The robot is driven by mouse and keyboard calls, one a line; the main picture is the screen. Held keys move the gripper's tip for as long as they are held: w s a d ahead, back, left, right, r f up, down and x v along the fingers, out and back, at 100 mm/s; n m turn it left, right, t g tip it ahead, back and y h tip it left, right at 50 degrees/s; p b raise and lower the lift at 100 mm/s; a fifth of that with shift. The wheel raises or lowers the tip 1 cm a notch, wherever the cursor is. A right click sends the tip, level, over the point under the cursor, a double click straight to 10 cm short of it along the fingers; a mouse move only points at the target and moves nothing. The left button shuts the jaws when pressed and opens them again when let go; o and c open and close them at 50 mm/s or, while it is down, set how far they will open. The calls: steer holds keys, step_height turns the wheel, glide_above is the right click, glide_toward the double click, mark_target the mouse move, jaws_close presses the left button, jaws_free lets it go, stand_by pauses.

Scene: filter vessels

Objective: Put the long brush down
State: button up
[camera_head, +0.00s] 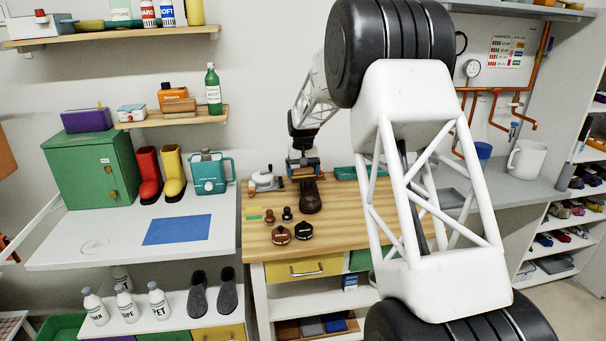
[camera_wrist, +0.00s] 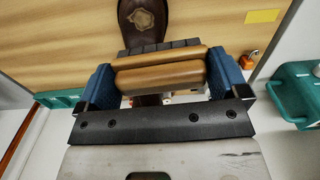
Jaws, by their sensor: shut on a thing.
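My gripper (camera_wrist: 163,78) is shut on the long brush (camera_wrist: 160,76), with one blue finger at each end of it in the wrist view. The brush has a light wooden body and a row of dark bristles on its far side. In the head view my gripper (camera_head: 303,165) is over the back of the wooden worktop (camera_head: 340,215). A dark brown shoe (camera_head: 310,199) lies on the worktop just in front of it. In the wrist view the shoe (camera_wrist: 150,18) is partly hidden behind the brush. I cannot tell whether the brush touches the shoe or worktop.
Two round tins (camera_head: 281,235) and two small dark knobbed items (camera_head: 288,214) stand at the worktop's front left. A grey-white device (camera_head: 262,181) is left of my gripper; a teal tray (camera_head: 345,173) is to its right.

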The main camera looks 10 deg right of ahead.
steer(key=w+a+f, duration=0.2)
steer(key=w+a, duration=0.4)
steer(key=a, duration=0.4)
steer(key=shift+a+f, duration=0.25)
steer(key=shift+f, duration=0.05)
glide_above(274, 203)
steer(key=shift+f, duration=3.1)
steer(key=shift+f, duration=1.9)
steer(key=shift+f, duration=0.1)
steer(key=o, duration=0.6)
